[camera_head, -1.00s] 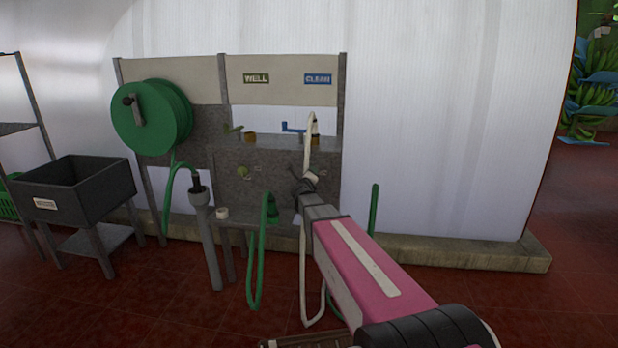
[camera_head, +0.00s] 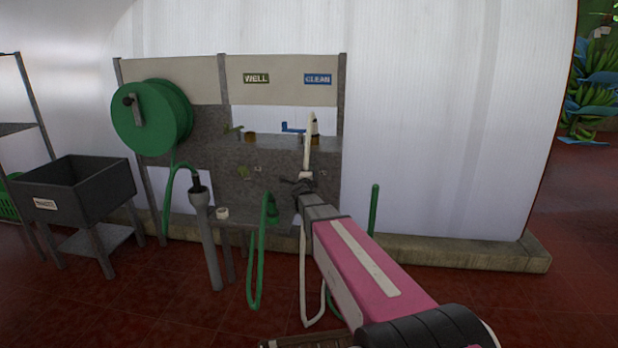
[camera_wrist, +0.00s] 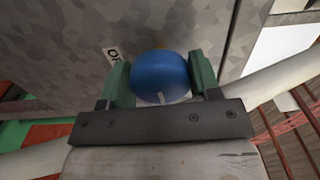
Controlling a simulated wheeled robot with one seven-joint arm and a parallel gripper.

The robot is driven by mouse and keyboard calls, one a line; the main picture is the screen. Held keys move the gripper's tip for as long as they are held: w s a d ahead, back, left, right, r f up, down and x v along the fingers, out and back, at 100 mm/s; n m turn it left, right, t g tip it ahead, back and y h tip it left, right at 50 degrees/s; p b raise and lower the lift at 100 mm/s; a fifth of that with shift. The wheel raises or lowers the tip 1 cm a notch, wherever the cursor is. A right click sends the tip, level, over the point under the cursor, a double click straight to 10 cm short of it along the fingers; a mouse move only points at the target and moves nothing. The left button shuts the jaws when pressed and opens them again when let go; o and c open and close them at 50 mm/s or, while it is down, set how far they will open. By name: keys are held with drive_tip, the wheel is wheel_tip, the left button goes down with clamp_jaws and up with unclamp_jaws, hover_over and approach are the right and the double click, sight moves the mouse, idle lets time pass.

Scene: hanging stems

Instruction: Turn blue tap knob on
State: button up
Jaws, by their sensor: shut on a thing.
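The blue tap knob (camera_wrist: 162,78) is round and sits between the two green finger pads of my gripper (camera_wrist: 160,84) in the wrist view. The pads are shut on its sides. A pale mark shows on the knob's lower face. In the head view my gripper (camera_head: 301,186) is at the panel, below the CLEAN sign (camera_head: 317,79). The knob cannot be made out there behind the gripper.
A white hose (camera_head: 308,145) hangs right by my gripper. Green hoses (camera_head: 254,265) hang lower left. A grey bin (camera_head: 72,187) stands far left.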

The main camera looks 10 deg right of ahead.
idle(0.4)
drive_tip(key=o, duration=0.9)
drive_tip(key=v, duration=1)
drive_tip(key=shift+s+a, duration=0.15)
drive_tip(key=shift+s, duration=0.2)
